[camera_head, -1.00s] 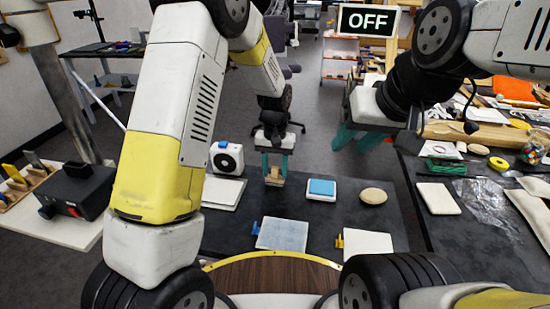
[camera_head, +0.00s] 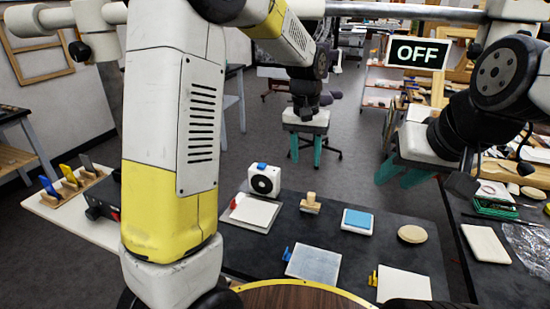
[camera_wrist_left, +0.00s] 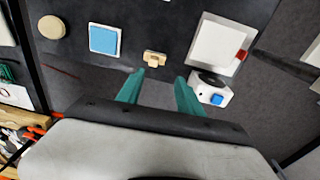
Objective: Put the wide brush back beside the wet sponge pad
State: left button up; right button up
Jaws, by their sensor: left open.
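The wide brush (camera_head: 310,205), with a pale wooden handle, stands on the dark table mat. The wet sponge pad (camera_head: 357,219), blue in a white tray, lies just to its right with a small gap. In the left wrist view the brush (camera_wrist_left: 154,59) is beyond the fingertips, and the sponge pad (camera_wrist_left: 104,39) is left of it. My left gripper (camera_head: 305,162) is open and empty, above and behind the brush, clear of it. My right gripper (camera_head: 400,178) is open and empty, beyond the table's right part.
A white round-faced device (camera_head: 264,181) and a white board with a red clip (camera_head: 252,213) are left of the brush. A round tan pad (camera_head: 411,234) is right of the sponge. Two clipped sheets (camera_head: 313,264) (camera_head: 403,284) lie in front. A side bench (camera_head: 462,262) stands right.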

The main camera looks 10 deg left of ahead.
pick_arm(q)
jog(key=s+a+r+t, duration=0.2)
jog(key=s+a+r, duration=0.2)
jog(key=s, duration=0.6)
jog(key=s+a+r+n+t+h, duration=0.1)
jog(key=s+a+r+t, duration=0.2)
jog(key=s, duration=0.8)
jog(key=shift+a+r+t+h, duration=0.3)
jog(key=shift+a+r, duration=0.95)
jog(key=shift+a, duration=1.1)
jog(key=shift+s, duration=0.1)
